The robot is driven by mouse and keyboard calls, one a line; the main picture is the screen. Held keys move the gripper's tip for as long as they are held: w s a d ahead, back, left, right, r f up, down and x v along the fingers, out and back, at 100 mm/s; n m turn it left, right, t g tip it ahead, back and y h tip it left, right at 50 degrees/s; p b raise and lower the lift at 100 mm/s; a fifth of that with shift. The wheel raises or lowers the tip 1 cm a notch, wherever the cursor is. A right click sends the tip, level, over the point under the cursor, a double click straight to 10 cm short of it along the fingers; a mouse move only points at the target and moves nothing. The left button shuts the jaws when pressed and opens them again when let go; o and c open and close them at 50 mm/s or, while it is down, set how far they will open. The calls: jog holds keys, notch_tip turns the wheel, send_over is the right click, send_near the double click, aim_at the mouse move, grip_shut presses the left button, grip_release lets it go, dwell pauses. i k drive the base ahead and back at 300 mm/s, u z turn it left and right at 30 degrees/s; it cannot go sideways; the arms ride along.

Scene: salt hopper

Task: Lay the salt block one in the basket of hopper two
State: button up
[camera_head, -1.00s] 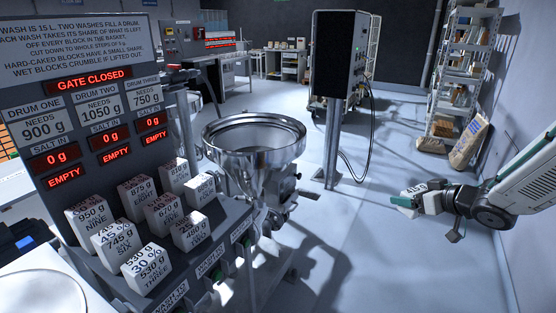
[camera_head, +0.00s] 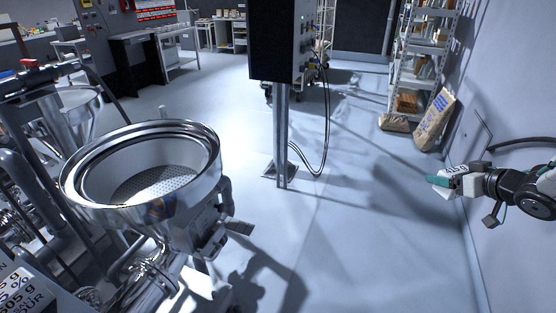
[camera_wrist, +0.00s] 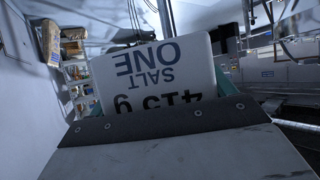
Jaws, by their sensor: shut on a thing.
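Salt block one (camera_wrist: 155,75) is a white block lettered "SALT ONE" and "415 g", upside down in the wrist view. My gripper (camera_head: 441,181) is shut on it, with green fingers at its sides. In the head view my gripper is at the far right, in the air near the wall, and the block (camera_head: 459,177) is small and partly hidden. A shiny steel hopper (camera_head: 205,195) stands at the left with a perforated basket (camera_head: 150,185) that looks empty. Its number is not readable. My gripper is well apart from it, to the right.
Another hopper (camera_head: 70,110) stands behind at the left, among pipes. A dark control box (camera_head: 280,40) on a post stands between the near hopper and my gripper. Shelving (camera_head: 425,55) and a sack (camera_head: 435,120) stand at the back right.

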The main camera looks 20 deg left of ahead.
aim_at(145, 188)
jog(key=u, duration=0.3)
jog(key=i, duration=1)
jog(key=u, duration=1.35)
jog(key=i, duration=0.7)
jog(key=u, duration=0.7)
